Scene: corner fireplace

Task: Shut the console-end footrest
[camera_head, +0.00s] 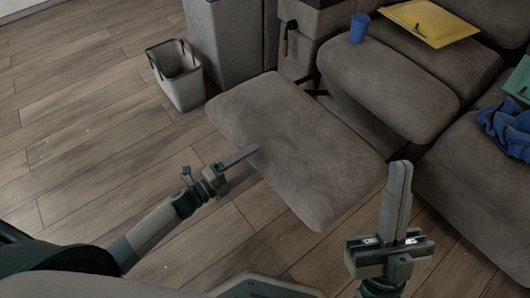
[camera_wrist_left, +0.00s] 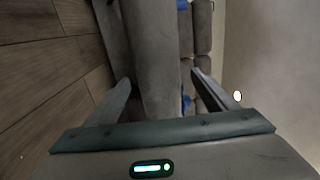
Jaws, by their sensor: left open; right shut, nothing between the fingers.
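The grey padded footrest (camera_head: 300,145) is swung out in front of the sofa seat (camera_head: 390,80) beside the console (camera_head: 310,28). My left gripper (camera_head: 253,161) is open at the footrest's near left edge, and one finger overlaps that edge in the head view. In the left wrist view the footrest (camera_wrist_left: 150,65) shows between the two spread fingers (camera_wrist_left: 160,90). I cannot tell whether they touch it. My right gripper (camera_head: 401,165) is shut and empty, pointing up, near the footrest's right corner.
A grey bin (camera_head: 178,78) stands left on the wooden floor.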

